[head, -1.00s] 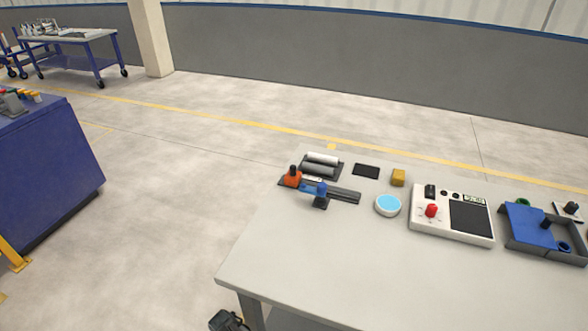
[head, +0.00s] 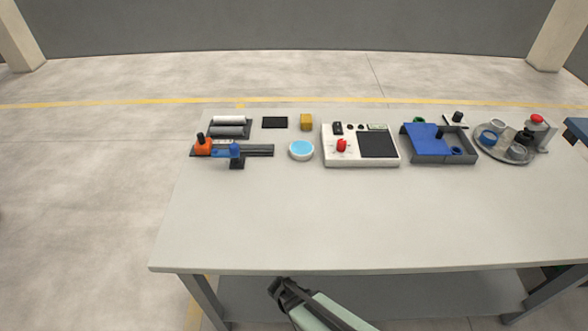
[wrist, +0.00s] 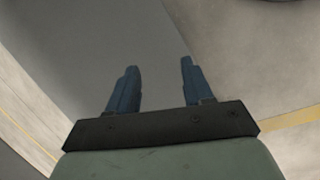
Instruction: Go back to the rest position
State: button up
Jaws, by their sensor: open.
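My gripper (wrist: 158,80) shows in the wrist view with its two blue fingers apart and nothing between them. In the head view my dark gripper (head: 284,290) and pale green arm are at the bottom, in front of the table's front edge and apart from the things on the table. Two pipes, one white (head: 229,120) and one grey (head: 228,131), lie side by side in a dark holder at the table's back left. My gripper is far from them.
The grey table (head: 330,225) has a clear front half.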

jog(key=s+d, duration=0.2)
jog(key=d, duration=0.6)
jog(key=s+d+r+m+g+y, duration=0.1)
jog(key=s+d+r+m+g, duration=0.1)
jog(key=s+m, duration=0.4)
jog(key=s+d+r+m+g+y, duration=0.2)
jog(key=s+d+m+g, duration=0.3)
jog(key=s+m+g, duration=0.1)
jog(key=shift+s+d+m, duration=0.3)
jog(key=shift+s+m, duration=0.3)
jog(key=shift+s, duration=0.25)
